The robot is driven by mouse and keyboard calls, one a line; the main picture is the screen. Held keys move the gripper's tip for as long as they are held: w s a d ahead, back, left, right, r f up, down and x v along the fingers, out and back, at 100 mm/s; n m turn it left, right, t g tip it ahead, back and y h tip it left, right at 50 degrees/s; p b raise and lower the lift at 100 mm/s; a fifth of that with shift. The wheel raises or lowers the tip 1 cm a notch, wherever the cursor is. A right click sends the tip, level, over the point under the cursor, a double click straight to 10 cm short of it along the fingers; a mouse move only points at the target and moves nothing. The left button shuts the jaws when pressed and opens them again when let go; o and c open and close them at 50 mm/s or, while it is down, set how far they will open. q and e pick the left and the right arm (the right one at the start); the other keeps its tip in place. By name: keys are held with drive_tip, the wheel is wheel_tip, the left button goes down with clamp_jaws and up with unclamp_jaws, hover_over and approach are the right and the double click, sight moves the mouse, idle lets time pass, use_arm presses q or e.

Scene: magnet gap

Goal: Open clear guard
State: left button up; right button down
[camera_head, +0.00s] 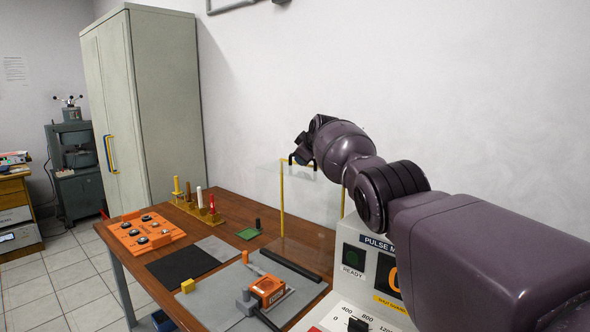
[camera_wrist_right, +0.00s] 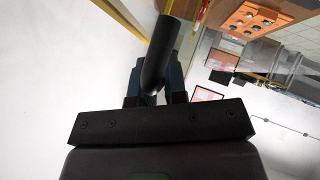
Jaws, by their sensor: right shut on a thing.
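The clear guard (camera_head: 310,200) is a see-through pane with yellow edging; it stands up above the right part of the bench. A black handle (camera_head: 292,157) sits at its top yellow edge. My right gripper (camera_head: 302,158) is at this handle, its arm reaching in from the right. In the right wrist view the fingers (camera_wrist_right: 157,88) are closed around the dark bar of the handle (camera_wrist_right: 162,50), and yellow edging shows beside it. The guard's lower right part is hidden behind my arm and the control box. My left gripper is not in view.
A white control box (camera_head: 352,285) stands at the front right. The wooden bench (camera_head: 240,208) holds an orange block (camera_head: 268,290), a black mat (camera_head: 185,266), an orange tray (camera_head: 145,232) and a rack of upright tools (camera_head: 198,208). A tall cabinet (camera_head: 160,90) stands behind.

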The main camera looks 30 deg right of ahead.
drive_tip(key=shift+w+d+r+b, duration=0.15)
drive_tip(key=shift+w+d+b, duration=0.15)
drive_tip(key=shift+d+b, duration=0.4)
drive_tip(key=shift+r, duration=0.1)
drive_tip(key=shift+y+b, duration=0.3)
drive_tip(key=c, duration=1.2)
unclamp_jaws()
drive_tip(key=shift+s, duration=0.1)
drive_tip(key=shift+o, duration=0.2)
drive_tip(key=shift+f, duration=0.3)
drive_tip(key=shift+f, duration=0.15)
